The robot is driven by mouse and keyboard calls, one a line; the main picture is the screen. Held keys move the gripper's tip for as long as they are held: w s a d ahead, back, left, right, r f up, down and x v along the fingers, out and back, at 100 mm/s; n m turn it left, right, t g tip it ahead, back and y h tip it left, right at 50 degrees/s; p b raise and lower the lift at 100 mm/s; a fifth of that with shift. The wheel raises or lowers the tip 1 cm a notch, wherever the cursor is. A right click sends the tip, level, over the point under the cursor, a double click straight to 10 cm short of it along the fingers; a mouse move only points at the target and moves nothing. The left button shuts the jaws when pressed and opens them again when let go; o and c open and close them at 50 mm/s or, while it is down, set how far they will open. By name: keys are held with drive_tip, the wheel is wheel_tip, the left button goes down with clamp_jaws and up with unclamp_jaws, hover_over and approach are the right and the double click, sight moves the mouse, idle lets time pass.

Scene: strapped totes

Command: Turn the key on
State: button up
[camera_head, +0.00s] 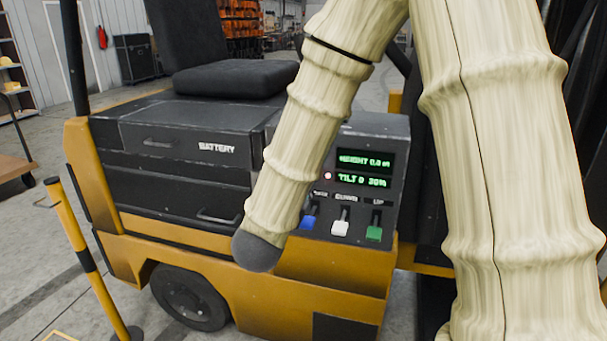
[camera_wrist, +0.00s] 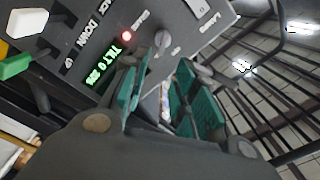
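In the wrist view a small grey key (camera_wrist: 162,42) stands out from the dark control panel (camera_wrist: 85,14), beside a lit red lamp. My gripper (camera_wrist: 160,72) has two fingers with green pads and a gap between them. It is open and points at the panel, with the key just beyond the gap, near the left fingertip. I cannot tell whether the pads touch it. In the head view my arm hides the key and my gripper; the panel (camera_head: 398,152) of the yellow and black forklift shows to the right of my forearm.
The panel has green displays (camera_head: 363,181) and blue, white (camera_head: 340,227) and green (camera_head: 374,232) levers close to my forearm. A black seat (camera_head: 235,78) is behind. A yellow and black post (camera_head: 85,250) stands at the left.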

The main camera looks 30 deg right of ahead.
drive_tip(key=shift+v, duration=1.4)
drive_tip(key=s+a+f+n+g+y+p, duration=0.1)
drive_tip(key=a+f+n+y, duration=0.2)
drive_tip(key=f, duration=0.7)
drive_tip(key=s+a+f+n+g+y+p, duration=0.1)
drive_tip(key=a+f+n+y, duration=0.3)
drive_tip(key=f, duration=0.7)
drive_tip(key=s+f+n+g+y+p, duration=0.1)
drive_tip(key=f+n+y, duration=0.1)
drive_tip(key=f+n, duration=0.6)
drive_tip(key=s+a+f+n+g+y+p, duration=0.1)
drive_tip(key=s+a+f+n+g+y, duration=0.1)
drive_tip(key=s+f, duration=0.8)
drive_tip(key=s+a+f+n+g+y+p, duration=0.1)
drive_tip(key=s+f+n+g, duration=0.3)
drive_tip(key=s+f, duration=0.7)
drive_tip(key=s+a+g+y, duration=0.1)
drive_tip(key=s+g, duration=0.1)
drive_tip(key=s, duration=0.4)
drive_tip(key=shift+a+n+g+y+p, duration=0.3)
drive_tip(key=shift+g+p, duration=0.05)
drive_tip(key=shift+g, duration=0.05)
drive_tip(key=shift+s, duration=0.1)
